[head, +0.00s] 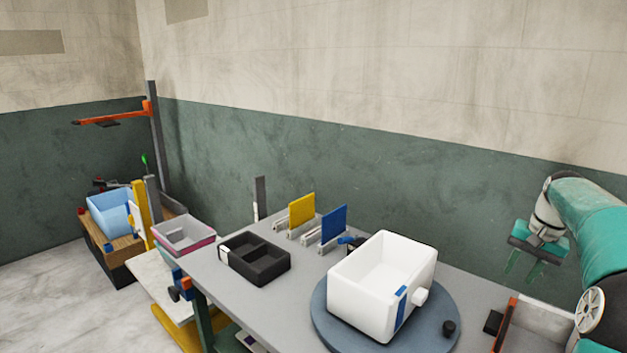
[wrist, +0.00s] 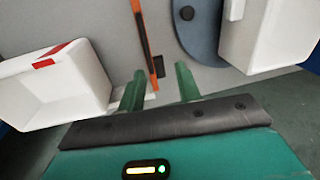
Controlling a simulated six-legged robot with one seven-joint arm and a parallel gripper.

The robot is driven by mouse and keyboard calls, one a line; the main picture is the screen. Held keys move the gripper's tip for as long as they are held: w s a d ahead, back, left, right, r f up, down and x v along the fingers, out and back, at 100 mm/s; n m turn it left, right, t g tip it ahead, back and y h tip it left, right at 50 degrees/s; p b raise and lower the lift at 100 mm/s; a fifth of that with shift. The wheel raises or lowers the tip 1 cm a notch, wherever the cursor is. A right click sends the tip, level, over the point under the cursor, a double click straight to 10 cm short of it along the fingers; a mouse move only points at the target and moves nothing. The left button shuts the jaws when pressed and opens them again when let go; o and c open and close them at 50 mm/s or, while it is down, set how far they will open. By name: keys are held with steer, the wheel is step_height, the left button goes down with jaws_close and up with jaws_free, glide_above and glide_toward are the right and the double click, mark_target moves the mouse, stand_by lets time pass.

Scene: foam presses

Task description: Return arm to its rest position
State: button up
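My gripper (head: 524,266) hangs at the right of the head view, with its green fingers pointing down above the right end of the grey table (head: 222,280). In the wrist view the fingers (wrist: 159,82) stand apart with nothing between them, so it is open and empty. My arm is bent, coming in from the right edge of the head view. The gripper is apart from everything on the table.
A white bin (head: 362,308) with a blue label stands on a round blue-grey turntable (head: 446,302). A black divided tray (head: 272,270), a yellow panel (head: 301,210) and a blue panel (head: 333,223) stand further left. A white bin with a red mark (wrist: 60,85) shows in the wrist view.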

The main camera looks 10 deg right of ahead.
steer(key=s+a+r+n+t+h, duration=0.1)
steer(key=s+a+r+n, duration=0.15)
steer(key=a, duration=0.95)
steer(key=s+a+r+n+h, duration=0.1)
steer(key=s+a+r+n, duration=0.15)
steer(key=a, duration=1.05)
steer(key=s+a+f+n+t, duration=0.1)
steer(key=s+a+f+n, duration=0.1)
steer(key=s+a, duration=0.5)
steer(key=s+a+f+n+t, duration=0.2)
steer(key=s+a+f, duration=0.1)
steer(key=s+a, duration=0.4)
steer(key=shift+s+f+y, duration=0.35)
steer(key=shift+s+y, duration=0.05)
steer(key=shift+s, duration=0.8)
